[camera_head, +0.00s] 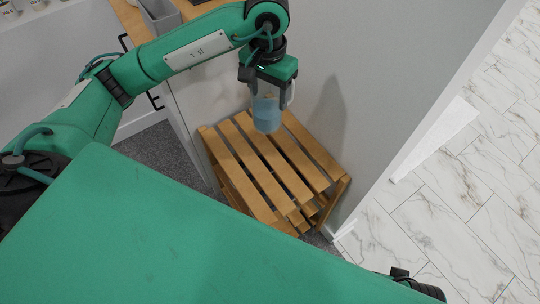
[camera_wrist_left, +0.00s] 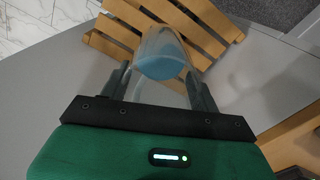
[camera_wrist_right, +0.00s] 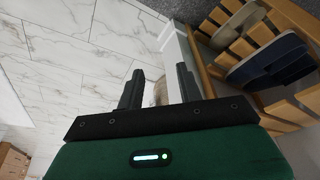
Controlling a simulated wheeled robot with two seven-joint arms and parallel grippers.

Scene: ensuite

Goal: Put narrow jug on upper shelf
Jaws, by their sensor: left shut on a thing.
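The narrow jug (camera_head: 267,114) is clear with a blue lower part. My left gripper (camera_head: 268,88) is shut on it and holds it over the slatted wooden shelf unit. The jug also shows between the fingers in the left wrist view (camera_wrist_left: 163,58). The upper shelf (camera_head: 262,160) is made of light wooden slats and looks bare; whether the jug touches it I cannot tell. My right gripper (camera_wrist_right: 158,88) is open with nothing between its fingers; in the head view only a dark part of that arm shows at the bottom right.
A grey wall (camera_head: 375,75) stands right behind the shelf unit. Slippers (camera_wrist_right: 268,62) lie on a slatted shelf in the right wrist view. A wooden counter (camera_head: 133,22) is at the upper left. Marble-tiled floor (camera_head: 460,190) is open at the right.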

